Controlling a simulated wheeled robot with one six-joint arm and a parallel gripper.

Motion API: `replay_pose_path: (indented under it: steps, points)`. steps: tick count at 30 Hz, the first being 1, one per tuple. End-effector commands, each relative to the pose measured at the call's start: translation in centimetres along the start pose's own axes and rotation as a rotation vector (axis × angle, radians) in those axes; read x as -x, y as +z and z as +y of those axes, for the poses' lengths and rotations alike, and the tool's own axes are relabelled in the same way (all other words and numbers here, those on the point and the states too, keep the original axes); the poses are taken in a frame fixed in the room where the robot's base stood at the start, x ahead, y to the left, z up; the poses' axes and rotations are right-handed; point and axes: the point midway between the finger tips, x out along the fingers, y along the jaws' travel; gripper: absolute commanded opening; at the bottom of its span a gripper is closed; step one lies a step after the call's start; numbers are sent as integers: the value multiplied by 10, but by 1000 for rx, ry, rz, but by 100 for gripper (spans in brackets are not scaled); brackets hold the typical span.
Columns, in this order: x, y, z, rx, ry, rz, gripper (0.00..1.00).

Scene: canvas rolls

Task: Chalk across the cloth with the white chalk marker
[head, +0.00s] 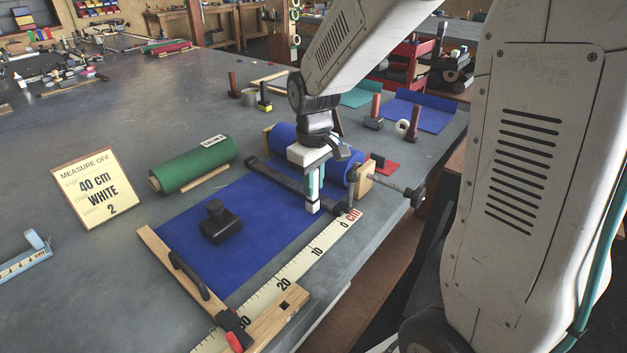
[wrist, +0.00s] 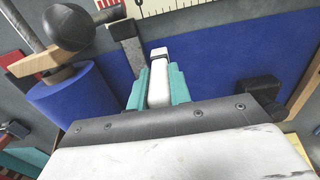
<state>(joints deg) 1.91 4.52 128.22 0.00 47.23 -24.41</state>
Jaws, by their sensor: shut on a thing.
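My gripper (head: 314,188) has teal fingers shut on the white chalk marker (head: 312,207). It points down near the ruler-side edge of the blue cloth (head: 265,205), close to the ruler's 0 end. In the wrist view the marker (wrist: 160,78) stands between the teal fingers (wrist: 159,92), with the cloth (wrist: 215,55) beyond. I cannot tell whether its tip touches the cloth. The cloth comes off a blue roll (head: 285,137), partly hidden by my arm. No chalk line is visible on the cloth. The ruler (head: 290,272) runs along the cloth's near edge.
A dark bar (head: 284,186) crosses the cloth beside my gripper. A black weight (head: 220,224) sits on the cloth. A card (head: 93,190) reads 40 cm WHITE 2. A green roll (head: 195,163) lies behind.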

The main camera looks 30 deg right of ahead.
Motion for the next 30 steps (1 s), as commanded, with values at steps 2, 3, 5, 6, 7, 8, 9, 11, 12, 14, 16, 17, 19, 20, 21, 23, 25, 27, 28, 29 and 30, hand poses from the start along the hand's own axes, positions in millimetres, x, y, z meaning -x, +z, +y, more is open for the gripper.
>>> replay_pose_path:
  steps: [2, 3, 5, 6, 7, 8, 9, 11, 12, 14, 16, 17, 19, 20, 21, 23, 25, 27, 28, 29, 30]
  points:
    - [-2, 0, 0, 0, 0, 0, 0]
    - [-2, 0, 0, 0, 0, 0, 0]
    - [-4, 0, 0, 0, 0, 0, 0]
    - [-4, 0, 0, 0, 0, 0, 0]
    - [-5, 0, 0, 0, 0, 0, 0]
    - [-6, 0, 0, 0, 0, 0, 0]
    - [-7, 0, 0, 0, 0, -1, 0]
    - [-8, 0, 0, 0, 0, -1, 0]
    - [-9, 0, 0, 0, -1, -1, 0]
    - [-10, 0, 0, 0, -1, -1, 0]
    - [-11, 0, 0, 0, -1, -1, 0]
    - [-11, 0, 0, 0, 0, -1, 0]
    - [-11, 0, 0, 0, 0, -1, 0]
    - [-11, 0, 0, 0, 0, -1, 0]
    - [-11, 0, 0, 0, 0, 0, 0]
    - [-11, 0, 1, -1, 0, 0, 0]
    - [-11, 0, 2, -1, 0, 0, 0]
    - [-11, 0, 4, -1, 0, 0, 0]
    - [-11, 0, 4, -1, 0, 0, 0]
    - [-11, 0, 5, -1, 0, 0, 0]
    - [-11, 0, 6, -1, 0, 0, 0]
